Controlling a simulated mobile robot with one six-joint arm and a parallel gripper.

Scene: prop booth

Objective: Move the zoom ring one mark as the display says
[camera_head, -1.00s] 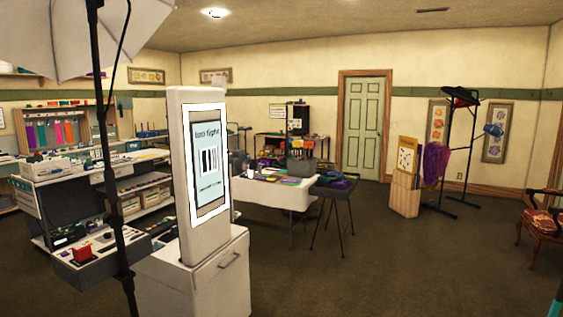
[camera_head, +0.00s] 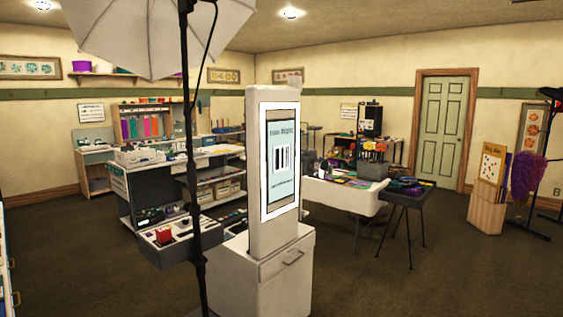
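A white upright kiosk (camera_head: 253,150) stands on a white cabinet near the middle. Its display (camera_head: 283,160) faces right and shows a panel with dark vertical bars and lines of text too small to read surely. A grey console tray (camera_head: 178,240) with a red block-like control and several small parts sits at the kiosk's left, partly behind a black stand pole. I cannot make out a zoom ring in this view. My gripper is not in view.
The umbrella stand's black pole (camera_head: 194,190) rises in front of the console. A white-clothed table (camera_head: 345,196) and a dark side table (camera_head: 406,196) stand to the right. Shelving (camera_head: 160,183) stands behind left. Brown floor is open at lower right and left.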

